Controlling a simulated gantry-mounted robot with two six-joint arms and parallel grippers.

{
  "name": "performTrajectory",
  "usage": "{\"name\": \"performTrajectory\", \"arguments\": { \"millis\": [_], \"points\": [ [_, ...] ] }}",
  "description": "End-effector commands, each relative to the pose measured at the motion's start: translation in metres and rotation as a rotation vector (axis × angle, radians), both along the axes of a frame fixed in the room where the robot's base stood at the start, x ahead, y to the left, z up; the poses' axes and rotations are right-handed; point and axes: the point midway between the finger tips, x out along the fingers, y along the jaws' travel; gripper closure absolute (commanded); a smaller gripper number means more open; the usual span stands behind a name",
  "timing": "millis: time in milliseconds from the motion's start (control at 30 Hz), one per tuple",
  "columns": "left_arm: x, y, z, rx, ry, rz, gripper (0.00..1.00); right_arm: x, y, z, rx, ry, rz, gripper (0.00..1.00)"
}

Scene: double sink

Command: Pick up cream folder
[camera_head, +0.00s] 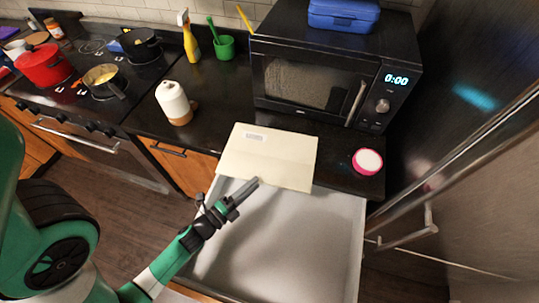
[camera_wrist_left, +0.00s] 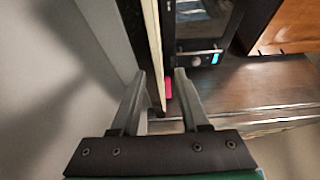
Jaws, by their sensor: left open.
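The cream folder (camera_head: 268,155) lies on the dark counter in front of the microwave. Its near edge sticks out over an open white drawer, and a small label shows near its far left corner. My left gripper (camera_head: 248,187) is at the folder's near edge in the head view. In the left wrist view the folder (camera_wrist_left: 153,50) shows edge-on as a thin strip between the two open fingers of my left gripper (camera_wrist_left: 161,73). I cannot tell whether either finger touches it. My right gripper is not in view.
The open drawer (camera_head: 285,245) lies below the arm. A pink-rimmed round container (camera_head: 367,162) stands right of the folder, and the microwave (camera_head: 325,85) behind it. A white bottle (camera_head: 173,103) stands to the left. A steel fridge (camera_head: 480,160) bounds the right side.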

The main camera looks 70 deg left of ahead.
Motion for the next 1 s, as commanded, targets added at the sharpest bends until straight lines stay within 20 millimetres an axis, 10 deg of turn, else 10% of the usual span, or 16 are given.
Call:
{"name": "performTrajectory", "arguments": {
  "millis": [633,867,1000],
  "points": [
    [0.048,0.02,-0.001,0.0,0.001,0.001,0.55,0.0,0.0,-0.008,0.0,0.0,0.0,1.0],
    [0.047,0.02,-0.001,0.0,0.001,0.001,0.96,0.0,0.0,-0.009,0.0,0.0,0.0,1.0],
    [0.047,0.02,-0.001,0.0,0.0,0.001,1.0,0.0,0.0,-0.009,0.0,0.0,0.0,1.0]
  ]
}}
